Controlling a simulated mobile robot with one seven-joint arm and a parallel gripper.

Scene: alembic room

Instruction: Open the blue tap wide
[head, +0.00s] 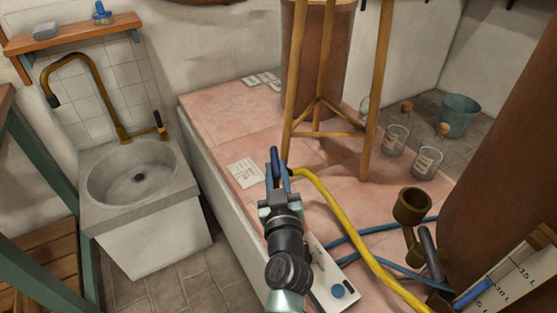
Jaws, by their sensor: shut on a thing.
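My gripper (276,186) reaches over the pink tiled counter in the middle of the head view. Its fingers are shut on a dark blue upright piece (274,161), which looks like the handle of the blue tap. The handle's upper part shows above the fingers. The tap's body is hidden behind my gripper and arm, so I cannot tell how far the tap is turned.
Blue hoses (385,240) and a white panel with a blue button (338,291) lie right of my arm. A wooden stand (324,134) rises behind the gripper. Glass bottles (396,135) stand at the right. A stone sink (141,174) with a brass tap (88,68) is at left.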

